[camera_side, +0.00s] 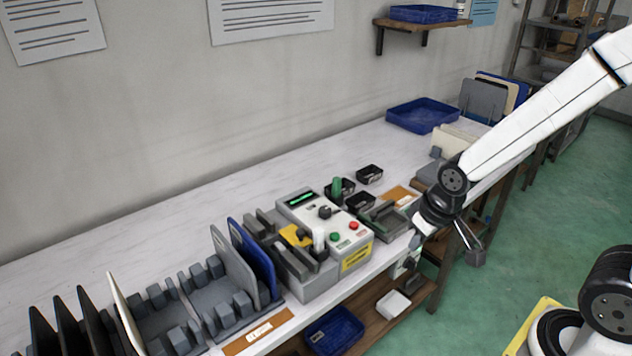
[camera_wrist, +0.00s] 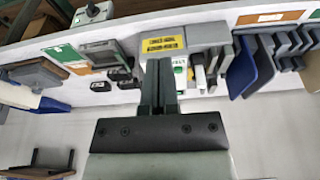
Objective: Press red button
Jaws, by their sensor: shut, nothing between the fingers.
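The red button (camera_side: 353,225) is on the sloping top of a light grey control box (camera_side: 298,205). A green button (camera_side: 334,237) is to its left and a black knob (camera_side: 324,212) is behind. My gripper (camera_side: 414,239) is to the right of the box, near the table's front edge, apart from the button. In the wrist view my gripper (camera_wrist: 165,66) is shut and empty, its fingers overlapping the control box (camera_wrist: 205,32) with its yellow label (camera_wrist: 163,46). The red button cannot be made out there; the fingers cover part of the panel.
A grey fixture (camera_side: 385,220) and small black bins (camera_side: 369,174) are right of the box. Racks with upright panels (camera_side: 258,262) are to the left. A blue tray (camera_side: 423,115) is at the back. The table behind the box is bare.

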